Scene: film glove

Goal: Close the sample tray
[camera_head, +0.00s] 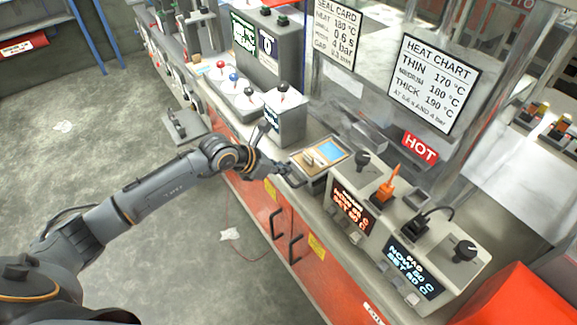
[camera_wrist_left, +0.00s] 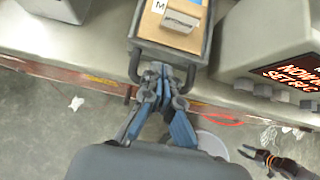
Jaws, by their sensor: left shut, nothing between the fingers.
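The sample tray (camera_head: 309,172) is a grey drawer-like tray on the bench, between a grey box with a lever and the control box. My left gripper (camera_head: 287,178) is shut and empty at this front end. In the left wrist view, its fingertips (camera_wrist_left: 163,72) are within the handle's span; contact is unclear. A dark gripper, seemingly my right (camera_wrist_left: 258,156), shows low at right.
The control box (camera_head: 378,205) with orange and black levers stands right of the tray. The lever box (camera_head: 286,118) stands to its left. Red cabinet doors with dark handles (camera_head: 277,224) are below the bench. The floor (camera_head: 170,260) in front is mostly clear.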

